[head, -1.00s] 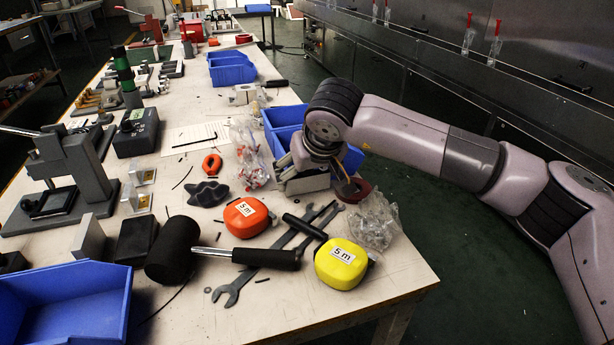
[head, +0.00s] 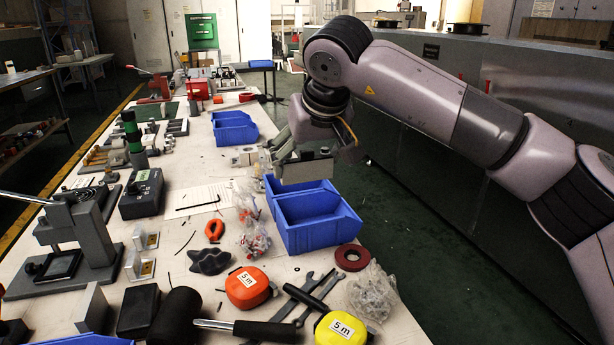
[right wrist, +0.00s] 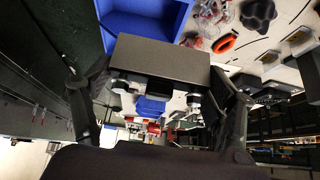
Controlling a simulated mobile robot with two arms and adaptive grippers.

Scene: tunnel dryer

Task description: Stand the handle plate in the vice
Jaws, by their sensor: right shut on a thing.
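My right gripper (head: 300,160) is shut on the handle plate (head: 308,170), a flat grey rectangular plate. It holds the plate in the air, above and behind the blue bins. In the right wrist view the plate (right wrist: 160,58) lies across between the two fingers, its broad face towards the camera. A pale grey metal block (head: 243,157) on the bench, just left of the gripper, may be the vice; its jaws are too small to make out. The plate is apart from the bench. My left gripper is not in view.
Two blue bins (head: 318,222) stand below the gripper at the bench's right edge; another blue bin (head: 234,128) is farther back. A red tape roll (head: 352,257), tape measures (head: 247,288), wrenches and a mallet (head: 177,318) crowd the front. A lever press (head: 75,235) stands left.

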